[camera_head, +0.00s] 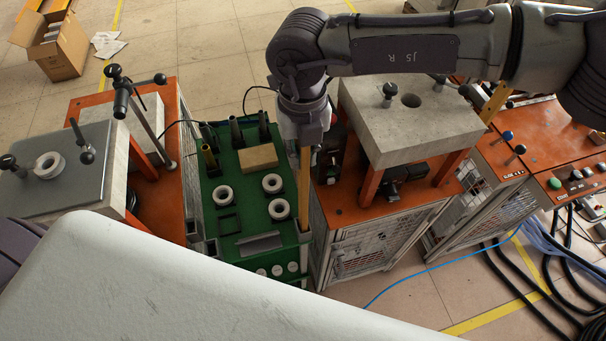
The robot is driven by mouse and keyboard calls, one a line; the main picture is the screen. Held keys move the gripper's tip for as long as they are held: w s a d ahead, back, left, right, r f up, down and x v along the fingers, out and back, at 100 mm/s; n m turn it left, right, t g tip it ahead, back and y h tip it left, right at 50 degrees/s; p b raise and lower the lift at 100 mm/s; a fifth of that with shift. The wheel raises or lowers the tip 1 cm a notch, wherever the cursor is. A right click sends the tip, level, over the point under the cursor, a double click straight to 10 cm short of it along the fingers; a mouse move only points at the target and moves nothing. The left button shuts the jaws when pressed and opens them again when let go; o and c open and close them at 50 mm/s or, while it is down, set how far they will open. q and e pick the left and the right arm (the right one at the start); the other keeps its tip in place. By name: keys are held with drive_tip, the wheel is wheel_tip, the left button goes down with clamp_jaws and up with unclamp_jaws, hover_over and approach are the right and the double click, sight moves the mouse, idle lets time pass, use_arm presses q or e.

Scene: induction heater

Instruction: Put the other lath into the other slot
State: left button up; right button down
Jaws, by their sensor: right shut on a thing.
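My right gripper (298,150) points down over the right side of the green-topped cart. It is shut on a wooden lath (304,190), which hangs upright below it. The lath's lower end is at the cart's front right corner, by a light metal bracket (304,238). I cannot tell whether the end is inside a slot there or just above or in front of it. Another wood-coloured strip (494,103) stands tilted by the machine on the right; I cannot tell whether it is a lath. My left gripper is out of view.
The green cart top (232,190) carries white rings (272,183), a tan block (258,158) and dark cylinders. An orange machine with a grey slab (405,125) stands close right of the lath. Another machine with a grey plate (75,170) stands left. Cables lie on the floor at right.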

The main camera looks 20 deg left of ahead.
wheel_tip(320, 180, up, 11)
drive_tip(key=p, duration=0.3)
drive_tip(key=shift+r, duration=0.15)
wheel_tip(320, 180, up, 6)
drive_tip(key=p, duration=0.2)
idle(0.3)
drive_tip(key=shift+r, duration=0.1)
